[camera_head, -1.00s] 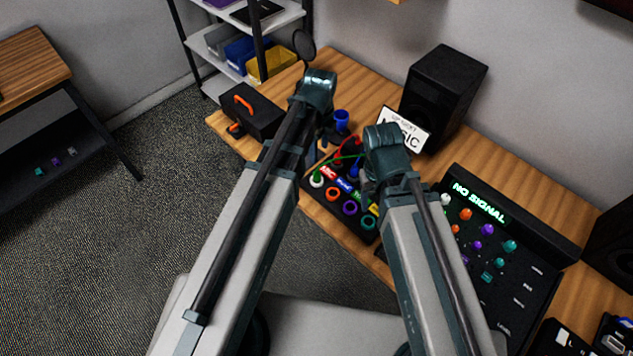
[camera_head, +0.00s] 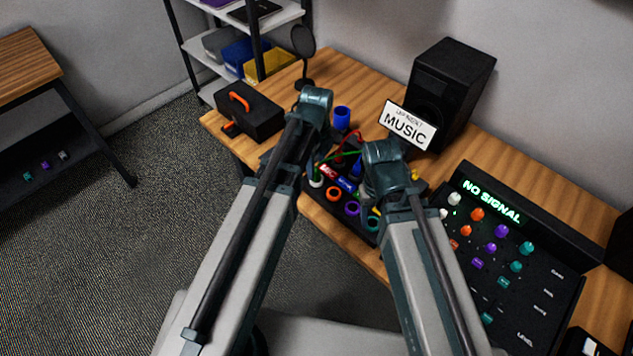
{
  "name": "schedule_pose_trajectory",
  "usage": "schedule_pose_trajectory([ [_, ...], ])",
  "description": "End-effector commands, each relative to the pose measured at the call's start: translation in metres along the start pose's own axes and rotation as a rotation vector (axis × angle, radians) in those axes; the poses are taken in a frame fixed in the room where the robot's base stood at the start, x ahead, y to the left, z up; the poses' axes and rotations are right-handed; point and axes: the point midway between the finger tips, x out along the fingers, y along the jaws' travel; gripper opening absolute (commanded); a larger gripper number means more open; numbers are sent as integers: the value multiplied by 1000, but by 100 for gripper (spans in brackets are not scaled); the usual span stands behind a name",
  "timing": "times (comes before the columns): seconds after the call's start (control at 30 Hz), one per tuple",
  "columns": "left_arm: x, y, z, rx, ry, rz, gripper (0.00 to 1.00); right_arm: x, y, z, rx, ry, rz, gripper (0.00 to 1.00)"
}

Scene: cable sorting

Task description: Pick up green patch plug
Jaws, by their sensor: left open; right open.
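A thin green patch cable (camera_head: 340,155) arches over the black patch panel (camera_head: 345,232) on the desk. Its left end drops near a white-ringed socket, and its right end passes behind my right wrist. I cannot make out the green plug itself clearly. My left gripper (camera_head: 318,135) is open beside the left end of the cable, mostly hidden by its own wrist. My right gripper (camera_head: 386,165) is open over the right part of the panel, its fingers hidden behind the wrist. A red cable (camera_head: 345,135) arches behind the green one.
A blue cup-like holder (camera_head: 342,118) stands behind the panel, and a MUSIC sign (camera_head: 408,125) and a black speaker (camera_head: 452,90) stand at the back. A black mixer (camera_head: 520,265) fills the right. A black toolbox (camera_head: 250,112) with an orange handle sits at the left desk end.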

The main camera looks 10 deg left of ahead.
Motion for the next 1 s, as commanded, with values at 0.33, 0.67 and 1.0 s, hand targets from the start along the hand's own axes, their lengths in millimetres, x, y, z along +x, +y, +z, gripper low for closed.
schedule_pose_trajectory([
  [0.33,22,0,0,0,0,0,65,22,-2,-1,0,0,0,60],
  [0.67,22,0,0,-1,0,0,22,21,-2,-1,0,0,0,60],
  [1.0,22,0,0,-1,0,0,0,21,-2,-1,0,0,0,60],
])
